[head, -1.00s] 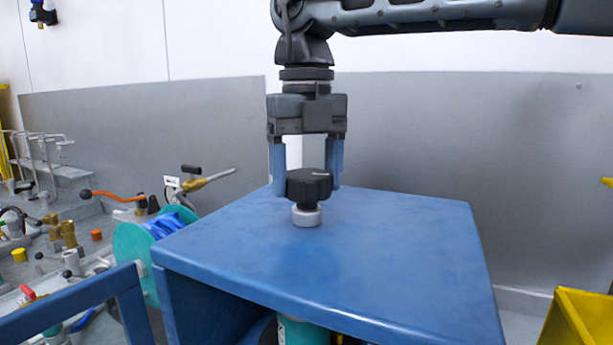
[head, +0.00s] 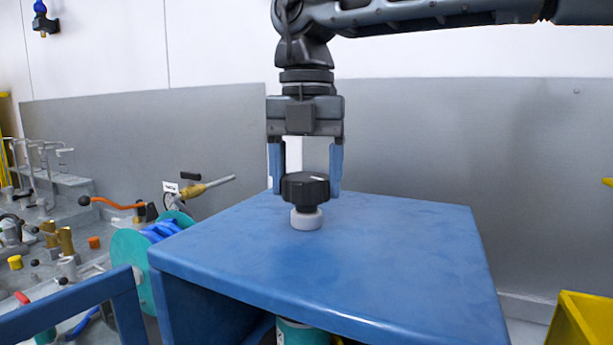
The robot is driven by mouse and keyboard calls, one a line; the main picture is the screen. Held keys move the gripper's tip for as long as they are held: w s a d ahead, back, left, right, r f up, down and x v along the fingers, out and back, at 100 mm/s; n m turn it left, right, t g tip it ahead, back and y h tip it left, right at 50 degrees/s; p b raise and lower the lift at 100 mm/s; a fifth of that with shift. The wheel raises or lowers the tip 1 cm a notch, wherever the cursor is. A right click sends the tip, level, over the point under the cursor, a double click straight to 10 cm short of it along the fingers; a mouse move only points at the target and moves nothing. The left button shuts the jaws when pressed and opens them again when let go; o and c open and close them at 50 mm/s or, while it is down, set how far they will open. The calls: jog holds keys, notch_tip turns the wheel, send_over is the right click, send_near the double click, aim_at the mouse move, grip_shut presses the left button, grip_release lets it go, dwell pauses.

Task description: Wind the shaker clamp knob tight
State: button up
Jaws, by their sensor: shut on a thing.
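The black clamp knob (head: 305,188) has a ridged edge and a small white mark on top. It sits above a pale grey collar (head: 306,219) on the top of the blue shaker housing (head: 400,240). My gripper (head: 305,180) points straight down from above, its two blue fingers on the left and right sides of the knob. It is shut on the knob. The knob hides part of the fingertips. The stem below the knob shows only as a short dark piece.
The blue top around the knob is clear. To the left are a teal reel (head: 128,255), a brass-coloured valve (head: 205,188) and a bench with several fittings. A blue frame bar (head: 75,305) is at front left. A yellow bin (head: 585,318) stands at lower right.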

aim_at(307, 176)
jog(key=shift+w+r, duration=0.1)
jog(key=o, duration=1)
jog(key=shift+r+b, duration=0.45)
jog(key=shift+r, duration=3.4)
